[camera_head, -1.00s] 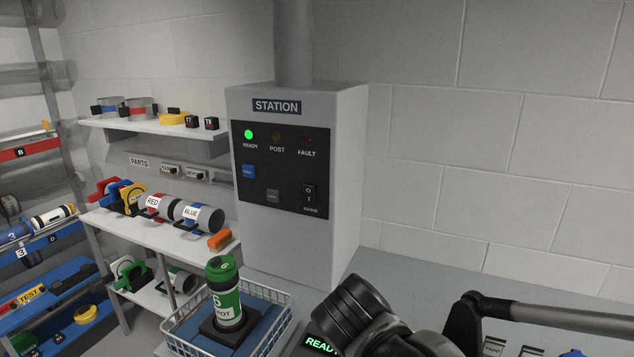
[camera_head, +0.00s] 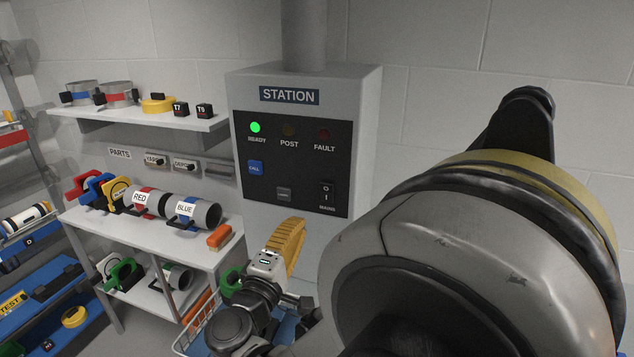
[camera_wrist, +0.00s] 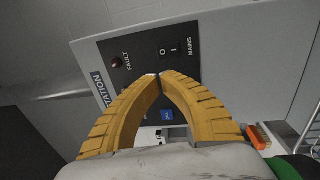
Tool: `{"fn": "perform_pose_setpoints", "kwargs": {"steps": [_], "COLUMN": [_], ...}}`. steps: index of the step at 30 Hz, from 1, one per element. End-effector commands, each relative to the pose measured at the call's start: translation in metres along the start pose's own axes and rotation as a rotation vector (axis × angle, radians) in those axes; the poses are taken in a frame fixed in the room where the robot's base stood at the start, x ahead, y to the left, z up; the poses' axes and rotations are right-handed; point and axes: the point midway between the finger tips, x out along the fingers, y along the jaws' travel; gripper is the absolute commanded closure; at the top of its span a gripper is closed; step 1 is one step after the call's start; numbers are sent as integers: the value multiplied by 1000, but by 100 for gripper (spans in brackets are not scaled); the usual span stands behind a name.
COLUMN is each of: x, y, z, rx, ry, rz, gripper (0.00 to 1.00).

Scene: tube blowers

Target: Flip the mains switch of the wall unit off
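The grey wall unit (camera_head: 305,87), labelled STATION, has a black panel with a green READY light (camera_head: 255,127) lit. The mains switch (camera_head: 327,194) is a black rocker marked O and I at the panel's lower right; which side is pressed is too small to tell. It also shows in the wrist view (camera_wrist: 169,51). My gripper (camera_head: 297,224) has yellow ribbed fingers and is in front of and below the panel. In the wrist view my gripper (camera_wrist: 159,76) has its fingertips together with nothing seen between them, beside the switch in the picture and apart from it.
A blue button (camera_head: 255,168) and a grey button (camera_head: 284,194) sit on the same panel near the switch. Shelves with tubes and parts (camera_head: 205,248) stand left. A wire basket (camera_head: 196,331) is below my gripper. My arm blocks the right side.

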Motion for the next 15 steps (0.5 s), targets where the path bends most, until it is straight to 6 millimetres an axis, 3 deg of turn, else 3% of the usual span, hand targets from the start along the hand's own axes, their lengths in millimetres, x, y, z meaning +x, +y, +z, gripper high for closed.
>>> {"fn": "perform_pose_setpoints", "kwargs": {"steps": [9,15], "x": [3,28], "y": [0,-1], "z": [0,2], "rx": [0,1], "ry": [-1,-3], "rz": [-1,-2], "gripper": [100,100]}}
